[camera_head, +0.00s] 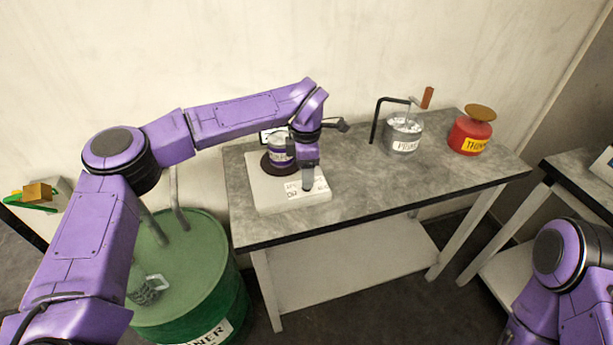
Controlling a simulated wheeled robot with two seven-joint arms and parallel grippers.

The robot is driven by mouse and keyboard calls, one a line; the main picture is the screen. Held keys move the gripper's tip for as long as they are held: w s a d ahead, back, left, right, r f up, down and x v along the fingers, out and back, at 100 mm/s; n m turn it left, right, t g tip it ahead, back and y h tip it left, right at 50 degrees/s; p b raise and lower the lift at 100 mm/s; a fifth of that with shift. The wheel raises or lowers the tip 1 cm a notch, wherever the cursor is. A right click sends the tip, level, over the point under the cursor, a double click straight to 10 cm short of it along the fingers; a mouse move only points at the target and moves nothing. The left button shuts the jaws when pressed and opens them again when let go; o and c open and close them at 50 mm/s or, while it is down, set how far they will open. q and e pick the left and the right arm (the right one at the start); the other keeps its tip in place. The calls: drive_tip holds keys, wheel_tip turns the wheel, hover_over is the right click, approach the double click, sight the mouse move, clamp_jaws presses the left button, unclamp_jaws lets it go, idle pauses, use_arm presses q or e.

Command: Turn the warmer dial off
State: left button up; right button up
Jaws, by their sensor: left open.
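The warmer (262,190) is a white box with a dark round plate at the left part of the grey table. A can with a purple label (279,148) stands on the plate, partly behind my left arm. My left gripper (308,186) points down at the warmer's front right, over the labelled front panel. The left gripper is open, though its fingers are small and dark here. The dial is hidden behind or beside the fingers, and I cannot tell whether they touch it. My right gripper is out of view; only part of my right arm shows at the lower right.
A grey metal pot labelled PRIM (403,133), with a crank handle, and a red thinner can (470,134) stand at the back right of the table (370,205). A green drum (190,270) stands left of it. The table's front middle is clear.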

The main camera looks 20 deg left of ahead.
use_arm(q)
wheel_tip(320, 180, down, 3)
drive_tip(key=shift+w+f, duration=0.1)
drive_tip(key=shift+w, duration=0.05)
clamp_jaws()
drive_tip(key=shift+n, duration=0.4)
drive_tip(key=n+b, duration=0.1)
drive_tip(key=n, duration=0.3)
drive_tip(key=shift+n+b, duration=0.35)
drive_tip(key=shift+n, duration=0.05)
drive_tip(key=n+b, duration=0.2)
drive_tip(key=n, duration=0.3)
drive_tip(key=shift+n, duration=0.3)
unclamp_jaws()
